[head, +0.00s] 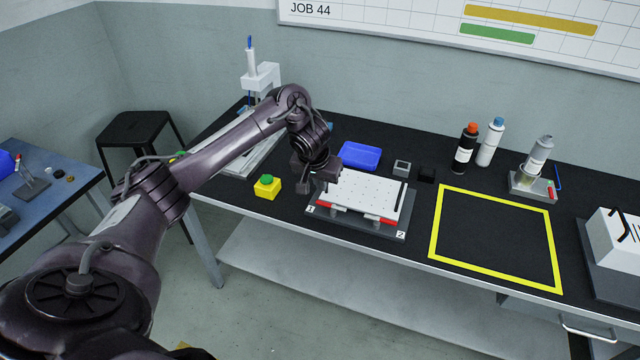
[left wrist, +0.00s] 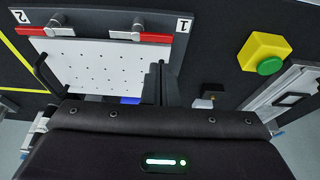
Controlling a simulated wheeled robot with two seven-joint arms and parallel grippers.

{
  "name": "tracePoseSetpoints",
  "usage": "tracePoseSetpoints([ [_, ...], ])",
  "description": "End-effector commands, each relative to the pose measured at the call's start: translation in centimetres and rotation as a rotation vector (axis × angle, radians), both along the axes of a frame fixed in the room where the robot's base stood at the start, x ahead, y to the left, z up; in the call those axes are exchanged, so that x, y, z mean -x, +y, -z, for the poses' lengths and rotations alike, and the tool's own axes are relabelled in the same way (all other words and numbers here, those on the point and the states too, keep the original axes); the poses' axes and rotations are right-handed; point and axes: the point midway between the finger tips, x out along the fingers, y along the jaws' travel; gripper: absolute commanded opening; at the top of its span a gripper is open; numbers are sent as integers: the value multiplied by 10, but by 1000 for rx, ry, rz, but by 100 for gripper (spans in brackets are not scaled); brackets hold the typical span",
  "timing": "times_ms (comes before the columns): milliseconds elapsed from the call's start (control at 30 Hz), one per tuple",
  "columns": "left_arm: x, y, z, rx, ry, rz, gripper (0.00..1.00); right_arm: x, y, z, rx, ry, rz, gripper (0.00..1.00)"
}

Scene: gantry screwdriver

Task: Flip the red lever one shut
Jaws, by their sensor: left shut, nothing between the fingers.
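A dark fixture (head: 367,225) on the black bench holds a white perforated plate (head: 368,190). Red lever one (head: 325,204) is at the fixture's front left, by the label 1, and red lever two (head: 387,221) is at its front right, by the label 2. In the left wrist view, lever one (left wrist: 155,38) and lever two (left wrist: 30,31) lie along the fixture's edge, red ends pointing outward. My left gripper (head: 321,183) is shut and empty above the plate's left end, apart from lever one; its fingers also show in the wrist view (left wrist: 160,70).
A yellow box with a green button (head: 267,187) stands left of the fixture. A blue tray (head: 360,155) and small grey box (head: 402,168) are behind it. A yellow-outlined square (head: 432,225) to the right is empty. Bottles (head: 467,148) stand at the back right.

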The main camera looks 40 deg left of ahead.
Motion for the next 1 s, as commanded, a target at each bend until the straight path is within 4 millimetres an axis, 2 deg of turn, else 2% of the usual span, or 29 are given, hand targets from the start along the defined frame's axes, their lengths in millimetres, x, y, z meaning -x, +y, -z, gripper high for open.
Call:
tracePoseSetpoints([
  [33,-3,1,12,1,2,-3,0,0,0,5,0,0,0,31],
  [200,-12,3,36,-1,0,-1,0,0,0,6,0,0,0,31],
  [400,-19,5,53,-1,-1,-1,0,0,0,8,0,-1,0,31],
  [833,-19,5,55,-1,-2,-2,0,-1,0,7,0,-1,0,31],
  [1000,-18,5,52,0,0,-28,0,-1,0,-4,0,-1,0,31],
])
